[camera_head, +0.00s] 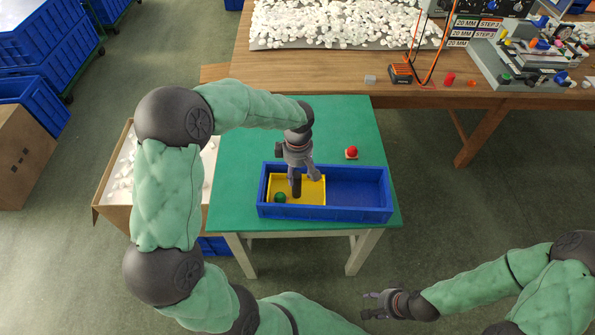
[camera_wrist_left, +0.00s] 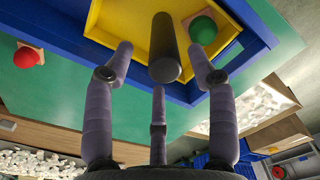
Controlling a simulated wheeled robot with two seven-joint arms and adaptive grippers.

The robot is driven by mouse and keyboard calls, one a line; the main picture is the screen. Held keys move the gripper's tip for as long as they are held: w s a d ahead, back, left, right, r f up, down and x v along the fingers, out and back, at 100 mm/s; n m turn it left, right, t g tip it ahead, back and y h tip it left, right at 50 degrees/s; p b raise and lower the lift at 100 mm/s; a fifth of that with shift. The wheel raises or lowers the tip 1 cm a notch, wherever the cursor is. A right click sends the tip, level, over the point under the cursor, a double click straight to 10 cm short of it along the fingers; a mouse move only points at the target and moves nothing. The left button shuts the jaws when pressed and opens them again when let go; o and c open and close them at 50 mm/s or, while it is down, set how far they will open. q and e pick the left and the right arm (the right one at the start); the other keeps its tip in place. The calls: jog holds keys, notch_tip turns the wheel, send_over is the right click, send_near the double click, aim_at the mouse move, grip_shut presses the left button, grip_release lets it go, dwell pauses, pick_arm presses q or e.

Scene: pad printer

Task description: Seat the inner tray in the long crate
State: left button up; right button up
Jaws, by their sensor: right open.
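The long blue crate (camera_head: 357,211) lies on the green table. The yellow inner tray (camera_head: 312,192) is inside its left half; the right half shows bare blue floor. Whether the tray lies flat on the crate floor I cannot tell. A dark upright post (camera_wrist_left: 163,50) rises from the tray, and a green ball (camera_head: 280,197) sits in the tray's corner. My left gripper (camera_head: 305,175) is over the tray, its fingers spread around the post and apart from it in the left wrist view (camera_wrist_left: 160,62). My right gripper (camera_head: 368,304) is open and empty, in front of the table.
A red ball (camera_head: 351,153) on a small wooden base stands on the green table (camera_head: 235,155) behind the crate. A carton of white pieces (camera_head: 118,172) is at the left. A wooden bench (camera_head: 330,78) with machine parts stands behind.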

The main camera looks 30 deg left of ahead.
pick_arm(q)
notch_tip(320, 180, up, 12)
dwell(0.7)
